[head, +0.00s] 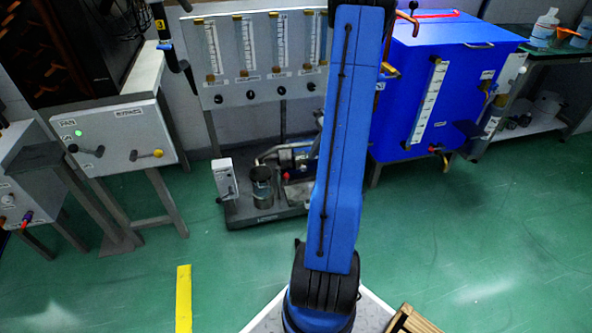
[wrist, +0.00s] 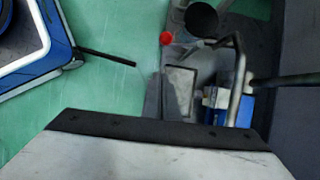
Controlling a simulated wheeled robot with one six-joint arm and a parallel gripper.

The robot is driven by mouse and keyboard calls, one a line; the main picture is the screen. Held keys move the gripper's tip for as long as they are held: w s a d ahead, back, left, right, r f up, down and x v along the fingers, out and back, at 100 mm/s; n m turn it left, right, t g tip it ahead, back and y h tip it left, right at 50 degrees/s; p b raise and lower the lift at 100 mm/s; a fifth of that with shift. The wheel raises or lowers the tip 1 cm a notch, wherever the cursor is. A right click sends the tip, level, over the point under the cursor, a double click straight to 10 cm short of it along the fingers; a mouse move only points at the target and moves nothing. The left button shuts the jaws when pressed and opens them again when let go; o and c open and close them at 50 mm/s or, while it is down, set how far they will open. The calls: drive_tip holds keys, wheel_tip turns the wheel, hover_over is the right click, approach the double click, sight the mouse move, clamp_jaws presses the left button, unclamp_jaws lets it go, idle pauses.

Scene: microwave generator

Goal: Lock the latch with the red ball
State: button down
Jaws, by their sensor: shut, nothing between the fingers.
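The red ball (wrist: 166,38) shows in the wrist view, above the picture's middle, near a dark round opening and next to a grey fitting. The latch's own shape and position are too small to tell. My gripper (wrist: 158,126) is the pale block with a dark front edge across the bottom of the wrist view. It is shut and empty, and apart from the red ball in the picture. Its depth relative to the ball cannot be told. In the head view my blue arm link stands in the middle and my gripper cannot be made out.
A bent grey pipe (wrist: 241,75) and a blue pump (wrist: 216,98) lie near the ball. In the head view a metal cup (head: 262,190) stands on a low base, below a flow-meter panel (head: 218,92). A blue tank (head: 400,115) stands right; green floor is open in front.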

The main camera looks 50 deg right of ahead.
drive_tip(key=shift+s+d+f+m, duration=0.2)
drive_tip(key=shift+d+f+m, duration=0.1)
drive_tip(key=shift+d+f, duration=0.3)
drive_tip(key=w+a+f, duration=0.4)
drive_tip(key=a+f, duration=0.3)
drive_tip(key=f, duration=0.1)
drive_tip(key=shift+w, duration=0.3)
drive_tip(key=shift+a, duration=0.15)
idle(0.3)
